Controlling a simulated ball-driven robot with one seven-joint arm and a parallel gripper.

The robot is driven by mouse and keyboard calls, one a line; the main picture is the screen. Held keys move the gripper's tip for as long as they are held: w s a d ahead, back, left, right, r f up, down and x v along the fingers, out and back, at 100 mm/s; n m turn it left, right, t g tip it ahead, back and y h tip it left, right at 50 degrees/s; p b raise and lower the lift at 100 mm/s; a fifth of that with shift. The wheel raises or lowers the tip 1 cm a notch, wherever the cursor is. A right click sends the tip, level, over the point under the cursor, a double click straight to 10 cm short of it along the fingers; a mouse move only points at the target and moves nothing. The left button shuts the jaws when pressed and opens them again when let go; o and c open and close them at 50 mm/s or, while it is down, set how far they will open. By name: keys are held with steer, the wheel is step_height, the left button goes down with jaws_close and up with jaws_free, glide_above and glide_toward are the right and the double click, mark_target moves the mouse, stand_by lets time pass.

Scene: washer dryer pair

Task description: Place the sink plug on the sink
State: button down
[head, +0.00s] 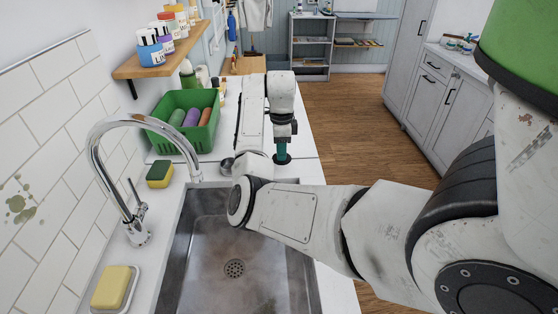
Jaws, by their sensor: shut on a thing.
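My gripper (282,152) is at the end of my bent arm, pointing down over the white countertop beyond the far edge of the sink. It is shut on a small dark round thing that looks like the sink plug (282,160). Fine detail there is too small to make out. I cannot tell whether the plug touches the counter. The stained metal sink (200,262) is in the foreground, with its round drain (234,268) uncovered in the basin floor. My arm covers the sink's far right part.
A curved chrome faucet (98,160) rises at the sink's left. A sponge (159,174), a small metal cup (227,166) and a green basket (190,112) stand beyond it. Yellow soap (111,287) lies on a dish at lower left. A wooden shelf (152,68) with jars hangs above.

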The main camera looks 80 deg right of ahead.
steer(key=shift+w+d+f, duration=0.1)
steer(key=shift+w+f, duration=0.05)
steer(key=shift+w+d+f+p, duration=0.1)
steer(key=shift+f+p, duration=0.2)
steer(key=shift+f, duration=0.6)
steer(key=shift+w+d+f+p, duration=0.1)
steer(key=shift+f+p, duration=0.15)
steer(key=shift+f, duration=0.65)
steer(key=shift+f, duration=0.1)
steer(key=c, duration=1)
jaws_free()
steer(key=shift+o, duration=0.2)
steer(key=shift+a, duration=0.1)
step_height(320, 180, up, 12)
steer(key=shift+r, duration=0.15)
